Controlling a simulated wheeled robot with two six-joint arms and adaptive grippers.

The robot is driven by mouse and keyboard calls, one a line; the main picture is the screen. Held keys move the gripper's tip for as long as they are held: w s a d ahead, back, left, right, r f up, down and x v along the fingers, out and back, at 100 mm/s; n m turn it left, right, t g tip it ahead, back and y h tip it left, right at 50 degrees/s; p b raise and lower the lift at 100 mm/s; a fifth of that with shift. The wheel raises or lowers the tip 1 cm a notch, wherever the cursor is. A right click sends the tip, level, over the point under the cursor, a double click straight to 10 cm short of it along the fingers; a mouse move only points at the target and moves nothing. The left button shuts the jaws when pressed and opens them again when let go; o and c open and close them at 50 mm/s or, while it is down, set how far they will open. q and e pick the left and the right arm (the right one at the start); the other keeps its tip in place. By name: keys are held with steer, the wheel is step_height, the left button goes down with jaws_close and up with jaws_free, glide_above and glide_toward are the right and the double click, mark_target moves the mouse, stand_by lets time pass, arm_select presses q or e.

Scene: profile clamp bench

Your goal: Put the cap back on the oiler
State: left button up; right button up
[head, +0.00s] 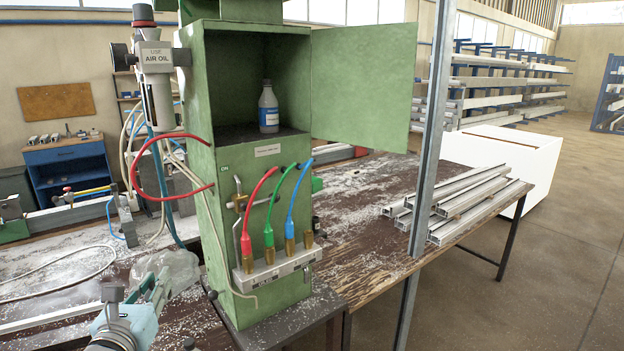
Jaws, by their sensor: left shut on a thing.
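The oiler (157,92), a grey unit labelled "USE AIR OIL" with a clear bowl, hangs at the left of the green cabinet. A black knob-like piece (143,14) shows at its top; I cannot tell whether this is the cap. My left gripper (157,284) is at the lower left, well below the oiler and in front of a clear, crumpled-looking thing (178,266). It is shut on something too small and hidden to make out. No separate cap is clearly visible. My right gripper is not in view.
The green cabinet (222,200) stands open, with a white, blue-labelled bottle (268,112) inside. Red, green and blue hoses hang on its front; a red hose (137,170) loops beside the oiler. A metal post (433,130) and stacked profiles (460,205) are at right.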

arm_select(q)
steer(key=s+d+m+g+h+b, duration=0.1)
steer(key=s+d+m+g+h, duration=0.1)
steer(key=s+d+m+h, duration=0.75)
steer(key=s+d+f+n, duration=0.3)
steer(key=s+f, duration=0.4)
steer(key=s, duration=0.2)
steer(key=shift+s+f+b, duration=0.2)
steer(key=shift+f+b, duration=0.1)
steer(key=shift+w, duration=0.1)
